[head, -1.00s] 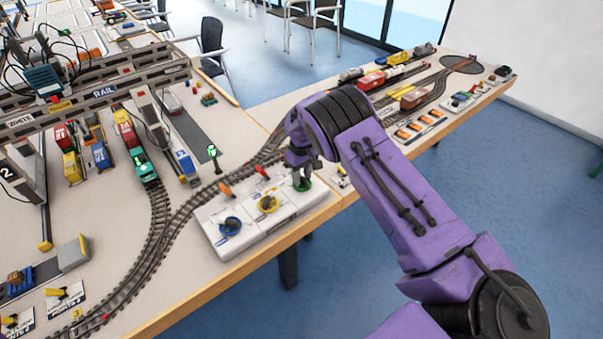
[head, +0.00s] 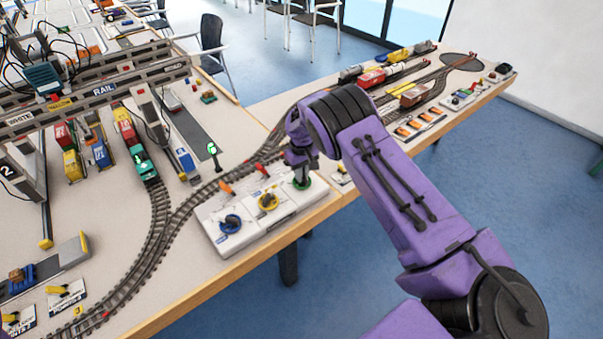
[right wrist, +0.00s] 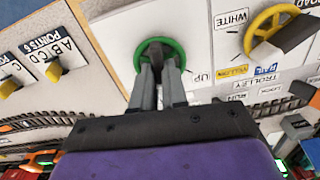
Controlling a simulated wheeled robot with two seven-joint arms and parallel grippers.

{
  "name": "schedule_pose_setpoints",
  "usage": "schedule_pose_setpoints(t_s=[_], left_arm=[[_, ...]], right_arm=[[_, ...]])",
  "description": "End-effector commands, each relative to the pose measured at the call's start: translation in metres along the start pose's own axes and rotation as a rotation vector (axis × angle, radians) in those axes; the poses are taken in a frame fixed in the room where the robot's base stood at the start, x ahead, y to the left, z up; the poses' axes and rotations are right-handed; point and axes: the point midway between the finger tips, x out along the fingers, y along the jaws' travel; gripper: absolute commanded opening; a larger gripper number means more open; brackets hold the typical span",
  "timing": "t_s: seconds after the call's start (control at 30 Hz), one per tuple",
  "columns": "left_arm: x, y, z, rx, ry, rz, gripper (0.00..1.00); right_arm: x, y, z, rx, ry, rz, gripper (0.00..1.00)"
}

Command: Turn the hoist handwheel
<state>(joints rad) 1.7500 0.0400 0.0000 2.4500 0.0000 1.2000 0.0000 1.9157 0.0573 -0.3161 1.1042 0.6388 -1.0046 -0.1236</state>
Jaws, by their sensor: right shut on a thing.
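The hoist handwheel is a green ring with a dark grip across its middle. It shows in the right wrist view (right wrist: 178,47) beside an "UP" label, and only partly in the head view (head: 305,184), at the far right end of the white control panel (head: 262,232). My right gripper (right wrist: 160,68) is shut on the dark grip of the green handwheel, its grey fingers one on either side. In the head view the same gripper (head: 301,174) reaches down to the wheel and hides much of it. My left gripper is not in view.
A yellow handwheel (head: 267,202) and a blue handwheel (head: 230,223) sit on the same panel, left of the green one. Model tracks (head: 152,240) curve behind the panel. The gantry crane (head: 104,90) stands at the left. Open floor lies beyond the table's front edge.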

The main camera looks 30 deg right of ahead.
Motion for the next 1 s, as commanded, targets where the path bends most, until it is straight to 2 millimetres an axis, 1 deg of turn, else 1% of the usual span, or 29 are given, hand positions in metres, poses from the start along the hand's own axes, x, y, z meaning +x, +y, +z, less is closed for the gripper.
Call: schedule_pose_setpoints(t_s=[0.6,0.8,1.0], left_arm=[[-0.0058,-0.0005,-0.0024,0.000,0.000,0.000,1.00],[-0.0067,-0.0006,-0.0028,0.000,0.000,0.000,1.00],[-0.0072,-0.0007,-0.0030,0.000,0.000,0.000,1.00]], right_arm=[[-0.0012,0.0007,-0.0002,0.509,0.001,0.001,0.00],[-0.0010,0.0007,-0.0002,0.628,0.001,0.001,0.00],[-0.0009,0.0007,-0.0002,0.700,0.001,0.001,0.00]])
